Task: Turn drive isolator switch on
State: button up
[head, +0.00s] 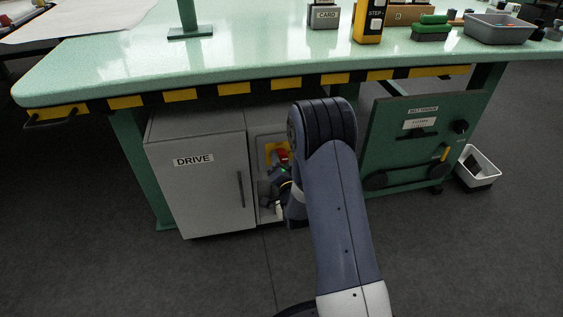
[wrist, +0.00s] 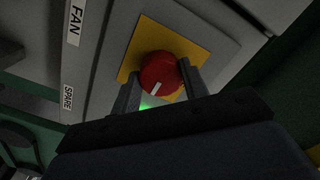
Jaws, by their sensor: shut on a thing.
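The drive isolator switch is a red rotary knob (wrist: 160,72) with a white pointer mark, on a yellow plate (wrist: 187,37). In the wrist view my gripper (wrist: 160,88) has a finger on each side of the knob and is shut on it. The white mark lies at a slant in the picture. A green glow shows just below the knob. In the head view the red knob (head: 280,155) and yellow plate (head: 270,148) show inside the open cabinet bay, partly hidden by my arm and gripper (head: 283,172).
The grey DRIVE cabinet (head: 198,190) stands under the green bench (head: 250,55) with its striped front edge. Labels FAN (wrist: 74,22) and SPARE (wrist: 69,98) are left of the knob.

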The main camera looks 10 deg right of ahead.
jog(key=o, duration=1)
jog(key=s+p, duration=0.2)
jog(key=s, duration=0.8)
jog(key=shift+s, duration=0.4)
jog(key=w+b, duration=0.2)
jog(key=w, duration=0.9)
jog(key=shift+s, duration=0.2)
